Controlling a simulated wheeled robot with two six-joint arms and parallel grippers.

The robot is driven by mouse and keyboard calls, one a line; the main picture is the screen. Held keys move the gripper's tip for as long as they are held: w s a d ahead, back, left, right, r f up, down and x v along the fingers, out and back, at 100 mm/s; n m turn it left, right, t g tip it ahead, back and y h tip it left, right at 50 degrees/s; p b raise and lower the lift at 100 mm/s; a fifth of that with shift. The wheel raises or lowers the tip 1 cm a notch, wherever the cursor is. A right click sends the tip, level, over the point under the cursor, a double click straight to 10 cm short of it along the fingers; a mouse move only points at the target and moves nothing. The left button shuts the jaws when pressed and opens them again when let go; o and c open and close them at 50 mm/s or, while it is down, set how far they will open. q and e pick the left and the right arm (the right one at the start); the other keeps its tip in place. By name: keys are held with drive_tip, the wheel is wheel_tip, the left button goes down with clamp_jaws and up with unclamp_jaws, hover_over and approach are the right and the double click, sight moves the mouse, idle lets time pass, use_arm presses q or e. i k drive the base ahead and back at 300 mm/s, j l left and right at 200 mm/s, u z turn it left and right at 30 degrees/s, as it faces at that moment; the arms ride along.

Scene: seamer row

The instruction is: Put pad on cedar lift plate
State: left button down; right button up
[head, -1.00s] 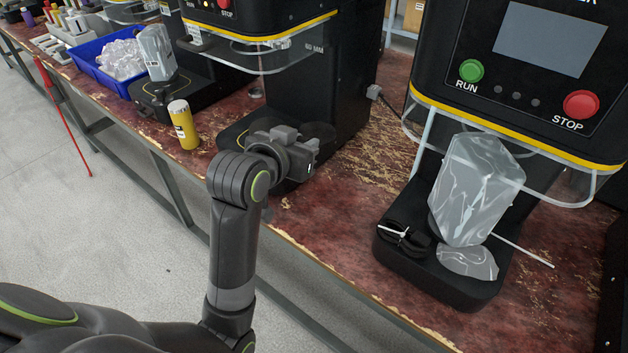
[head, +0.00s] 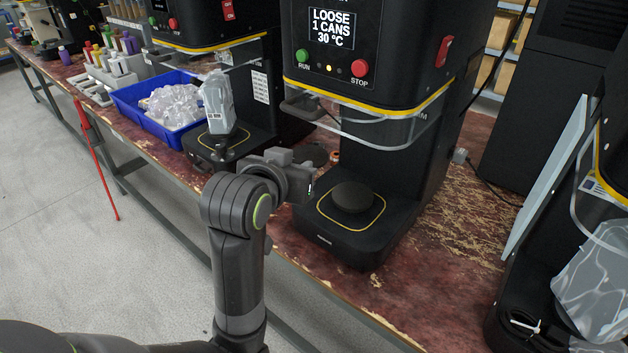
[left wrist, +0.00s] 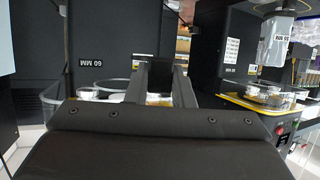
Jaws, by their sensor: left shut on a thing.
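My left gripper (head: 304,180) is in the middle of the head view, shut on a dark round disc (head: 312,154), which looks like the pad; it is partly hidden behind the fingers. In the left wrist view, the fingers (left wrist: 160,84) reach forward with something dark between them. To their right in the head view, the middle seamer has a black base with a yellow-outlined square and a raised round black lift plate (head: 352,196). The gripper is left of that plate, apart from it. No name "cedar" is readable. My right gripper is out of view.
The middle seamer's clear guard (head: 385,128) hangs above its plate. A blue bin (head: 130,110) holds clear bags.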

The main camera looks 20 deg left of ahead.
sight(353, 195)
drive_tip(key=i+j, duration=0.1)
drive_tip(key=j, duration=0.95)
drive_tip(key=i+j+z, duration=0.15)
drive_tip(key=j, duration=0.9)
drive_tip(key=z, duration=0.35)
drive_tip(key=j+z, duration=0.15)
drive_tip(key=z, duration=0.55)
drive_tip(key=i+l, duration=0.35)
